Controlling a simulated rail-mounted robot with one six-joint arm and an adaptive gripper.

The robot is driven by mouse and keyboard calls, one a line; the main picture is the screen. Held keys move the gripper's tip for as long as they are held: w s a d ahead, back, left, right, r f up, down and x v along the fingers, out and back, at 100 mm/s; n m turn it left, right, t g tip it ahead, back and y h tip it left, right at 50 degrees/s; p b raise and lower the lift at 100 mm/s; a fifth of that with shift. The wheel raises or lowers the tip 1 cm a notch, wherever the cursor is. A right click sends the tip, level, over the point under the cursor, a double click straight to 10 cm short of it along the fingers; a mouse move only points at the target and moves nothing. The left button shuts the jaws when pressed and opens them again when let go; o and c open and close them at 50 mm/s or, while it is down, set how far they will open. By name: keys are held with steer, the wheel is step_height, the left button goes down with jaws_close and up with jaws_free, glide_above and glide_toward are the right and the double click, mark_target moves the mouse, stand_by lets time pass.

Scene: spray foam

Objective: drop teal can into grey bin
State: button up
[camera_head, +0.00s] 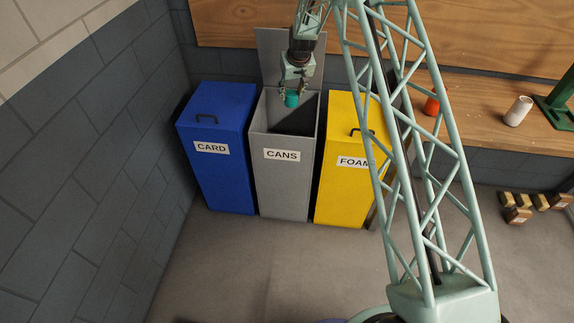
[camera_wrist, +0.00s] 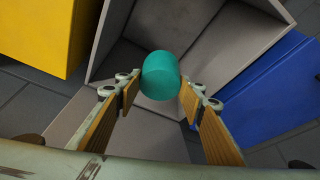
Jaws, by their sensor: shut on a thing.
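The teal can (camera_head: 292,100) is held by my gripper (camera_head: 291,95) at the open top of the grey bin (camera_head: 283,190), which is labelled CANS. The bin's lid (camera_head: 275,60) stands raised behind it. In the wrist view the teal can (camera_wrist: 160,77) sits between the two fingers of my gripper (camera_wrist: 158,92), which are shut on it. The grey bin's inner walls (camera_wrist: 125,70) show around and beyond the can there. Part of the bin's inside is in dark shadow.
A blue CARD bin (camera_head: 215,160) stands left of the grey bin and a yellow FOAM bin (camera_head: 345,185) stands right, both closed. An orange can (camera_head: 431,105) and a white can (camera_head: 518,111) stand on the wooden bench (camera_head: 470,125).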

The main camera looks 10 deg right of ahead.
steer(key=o, duration=0.8)
steer(key=shift+v, duration=5.95)
